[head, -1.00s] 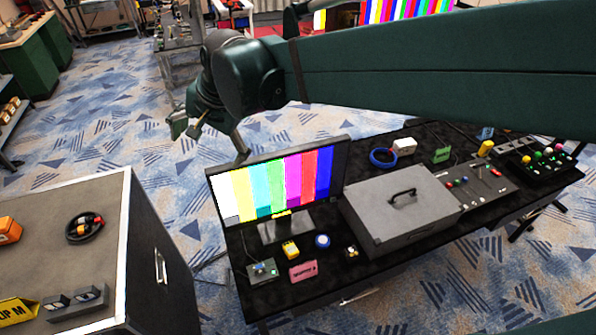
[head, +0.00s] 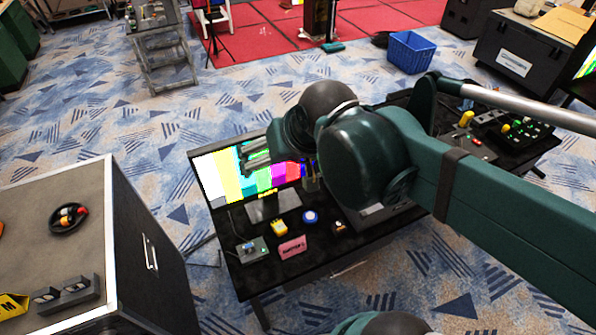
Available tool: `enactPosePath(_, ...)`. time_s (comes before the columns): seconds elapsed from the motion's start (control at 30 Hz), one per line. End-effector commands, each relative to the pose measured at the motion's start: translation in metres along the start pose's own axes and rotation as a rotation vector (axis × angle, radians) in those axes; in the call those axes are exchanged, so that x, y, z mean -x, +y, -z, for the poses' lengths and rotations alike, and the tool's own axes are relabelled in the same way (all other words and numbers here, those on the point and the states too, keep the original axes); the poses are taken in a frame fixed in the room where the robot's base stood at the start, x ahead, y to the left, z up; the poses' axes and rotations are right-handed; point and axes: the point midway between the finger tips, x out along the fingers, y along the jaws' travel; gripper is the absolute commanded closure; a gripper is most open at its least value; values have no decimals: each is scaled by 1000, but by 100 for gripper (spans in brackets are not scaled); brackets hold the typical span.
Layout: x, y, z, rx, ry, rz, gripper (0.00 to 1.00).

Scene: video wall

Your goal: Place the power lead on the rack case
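A coiled black lead with orange and yellow plug ends (head: 68,217), which looks like the power lead, lies on the grey top of a dark, metal-edged case or cabinet (head: 118,225) at the left. Which thing is the rack case is not certain; a black case with a white label (head: 515,65) stands at the far right back. My gripper (head: 283,165) hangs in front of the striped monitor, right of the coil and apart from it. Its fingers are partly hidden by my wrist, and I see nothing clearly held.
The monitor (head: 215,185) stands on a black table (head: 285,268) with a pink label block (head: 292,247), a yellow item (head: 279,228) and a blue roll (head: 310,217). A grey slotted block (head: 67,293) sits near the coil. A blue basket (head: 411,52) stands on the floor.

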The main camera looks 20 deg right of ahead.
Motion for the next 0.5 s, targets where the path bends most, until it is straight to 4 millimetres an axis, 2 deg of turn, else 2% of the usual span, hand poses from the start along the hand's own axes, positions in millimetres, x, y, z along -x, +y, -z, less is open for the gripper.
enactPosePath(0.03,1,8,-9,25,8,-9,8)
enactPosePath(0.2,3,26,-28,107,29,-34,8)
enactPosePath(0.5,3,36,-39,158,40,-49,8)
